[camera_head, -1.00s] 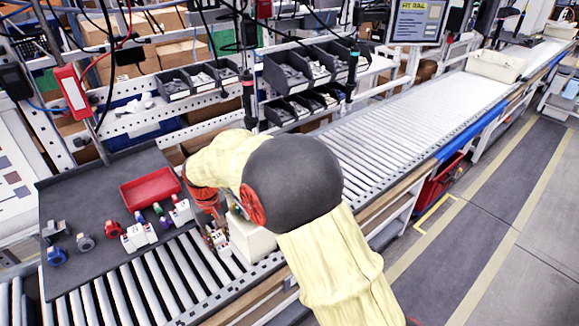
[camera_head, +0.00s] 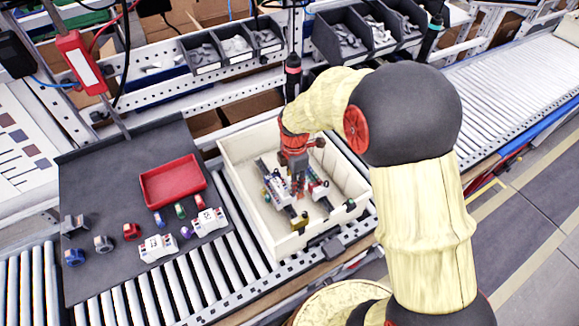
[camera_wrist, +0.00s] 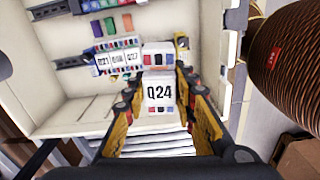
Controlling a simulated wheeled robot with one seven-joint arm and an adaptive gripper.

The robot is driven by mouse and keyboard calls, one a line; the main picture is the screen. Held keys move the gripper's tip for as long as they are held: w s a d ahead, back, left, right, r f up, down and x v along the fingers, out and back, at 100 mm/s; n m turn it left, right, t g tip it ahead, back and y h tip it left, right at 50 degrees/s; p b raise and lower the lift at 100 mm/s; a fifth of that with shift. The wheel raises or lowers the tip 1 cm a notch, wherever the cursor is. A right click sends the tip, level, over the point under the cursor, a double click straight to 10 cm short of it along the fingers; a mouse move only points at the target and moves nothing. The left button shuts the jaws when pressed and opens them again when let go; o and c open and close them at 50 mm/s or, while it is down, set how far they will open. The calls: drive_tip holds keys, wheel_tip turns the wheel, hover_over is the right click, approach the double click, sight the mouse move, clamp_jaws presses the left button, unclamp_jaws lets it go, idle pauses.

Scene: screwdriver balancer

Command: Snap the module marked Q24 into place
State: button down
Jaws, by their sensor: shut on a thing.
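The white module marked Q24 (camera_wrist: 160,92) is between the fingers of my gripper (camera_wrist: 161,80) in the wrist view, its label facing the camera. My gripper is shut on it. In the head view my gripper (camera_head: 297,178) points down inside the cream box (camera_head: 245,172). A metal rail (camera_wrist: 74,62) in the box carries a row of white modules (camera_wrist: 118,58), left of Q24 in the wrist view. A yellow end piece (camera_wrist: 182,43) is just beyond Q24 to the right. I cannot tell whether Q24 touches the rail.
The box walls stand close around my gripper. A dark mat (camera_head: 100,180) at left holds a red tray (camera_head: 172,183), white modules (camera_head: 158,247) and several small coloured parts. Grey bins (camera_head: 235,45) and a dark upright tool (camera_head: 293,75) are behind the box.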

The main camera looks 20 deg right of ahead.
drive_tip(key=shift+w+n, duration=0.15)
drive_tip(key=shift+n, duration=0.45)
drive_tip(key=shift+f, duration=0.1)
drive_tip(key=b, duration=0.9)
hover_over(292, 214)
wheel_tip(292, 214, down, 13)
drive_tip(key=shift+d+f, duration=0.1)
drive_tip(key=shift+f+b, duration=1.05)
drive_tip(key=shift+f, duration=0.7)
drive_tip(key=shift+f, duration=0.8)
drive_tip(key=c, duration=1.4)
unclamp_jaws()
wheel_tip(292, 214, up, 12)
